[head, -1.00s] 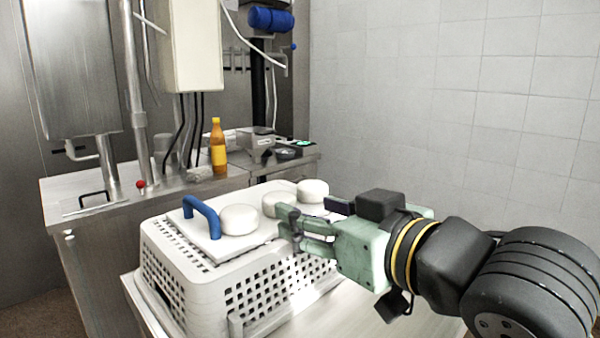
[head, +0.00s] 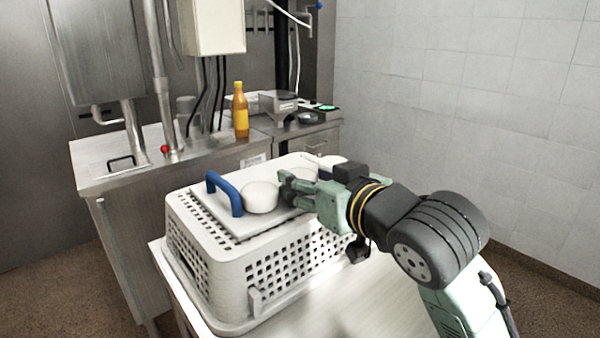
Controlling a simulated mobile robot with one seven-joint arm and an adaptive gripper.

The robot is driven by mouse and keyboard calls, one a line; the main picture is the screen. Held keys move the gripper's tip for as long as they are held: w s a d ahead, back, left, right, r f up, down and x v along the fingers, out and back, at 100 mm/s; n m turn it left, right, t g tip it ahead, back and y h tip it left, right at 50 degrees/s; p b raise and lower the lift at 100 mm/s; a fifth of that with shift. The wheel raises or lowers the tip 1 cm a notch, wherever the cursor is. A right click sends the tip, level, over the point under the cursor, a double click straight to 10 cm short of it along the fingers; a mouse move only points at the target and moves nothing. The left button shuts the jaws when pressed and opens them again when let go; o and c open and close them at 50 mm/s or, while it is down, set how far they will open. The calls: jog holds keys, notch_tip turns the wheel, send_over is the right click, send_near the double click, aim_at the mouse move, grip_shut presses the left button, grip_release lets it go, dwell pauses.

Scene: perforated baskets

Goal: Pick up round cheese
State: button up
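A round white cheese (head: 260,197) lies on a white board (head: 240,222) on top of the basket, beside a blue handle (head: 226,193). A second round cheese (head: 301,173) shows partly behind my gripper's fingers. A third (head: 332,163) shows at the right rear, partly covered by my gripper. My gripper (head: 287,185) is pale green and reaches in from the right, low over the board. Its fingertips are close to the right side of the first cheese. Part of the fingers is hidden, so I cannot tell whether they are open or touch a cheese.
The white perforated basket (head: 200,262) stands on a metal table (head: 355,300). Behind it, a steel counter (head: 120,172) holds an orange bottle (head: 240,112) and a scale (head: 278,103). The table's front right is clear, and a tiled wall is at right.

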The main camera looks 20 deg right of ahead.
jog(key=shift+w+a+f, duration=0.1)
jog(key=shift+w, duration=0.4)
jog(key=c, duration=0.8)
